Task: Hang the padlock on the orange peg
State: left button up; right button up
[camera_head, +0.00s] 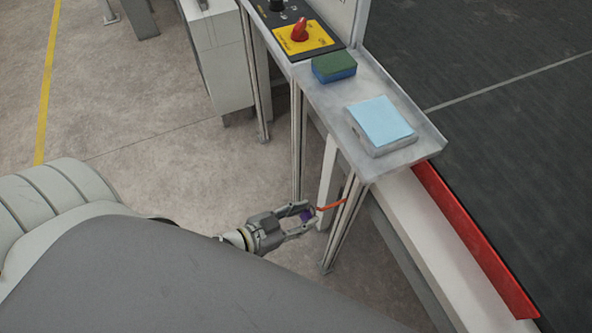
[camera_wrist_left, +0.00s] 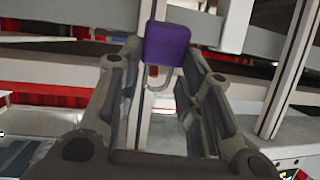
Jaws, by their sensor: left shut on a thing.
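The padlock has a purple body (camera_wrist_left: 167,44) and a thin grey shackle (camera_wrist_left: 160,84). It sits between the fingertips of my left gripper (camera_head: 304,217), which is shut on it. In the head view only a small purple patch of the padlock (camera_head: 305,215) shows between the fingers. The orange peg (camera_head: 332,205) is a thin rod sticking out from the stand below the metal shelf. Its left end is right beside my left fingertips. I cannot tell whether the shackle is around the peg or only beside it. My right gripper is not in view.
Above and right of the gripper, the metal shelf (camera_head: 431,147) holds a pad of blue notes (camera_head: 381,122) and a green-and-blue sponge (camera_head: 334,67). The shelf's legs (camera_head: 346,225) stand close to the gripper. A yellow panel with a red knob (camera_head: 299,30) is behind. Floor left of the stand is clear.

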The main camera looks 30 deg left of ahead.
pick_arm(q)
jog(key=shift+w+d, duration=0.7)
jog(key=shift+w, duration=0.2)
jog(key=shift+f, duration=0.25)
jog(key=shift+w+d+f+t+h+b, duration=0.25)
jog(key=shift+f+t+b, duration=0.1)
jog(key=shift+b, duration=1.8)
jog(key=shift+w+d+f+t+h+b, duration=0.15)
jog(key=shift+f+t+h+b, duration=0.15)
jog(key=shift+b, duration=1.85)
jog(key=shift+w+d+f+t+h+b, duration=0.35)
jog(key=shift+w+d+t+b, duration=0.2)
jog(key=shift+b, duration=1.45)
jog(key=shift+w+d+f+t+h+b, duration=0.2)
jog(key=shift+w+d+f+t+b, duration=0.3)
jog(key=shift+b, duration=1.5)
jog(key=shift+w+a+r, duration=0.1)
jog(key=shift+a+r, duration=0.1)
jog(key=o, duration=1.1)
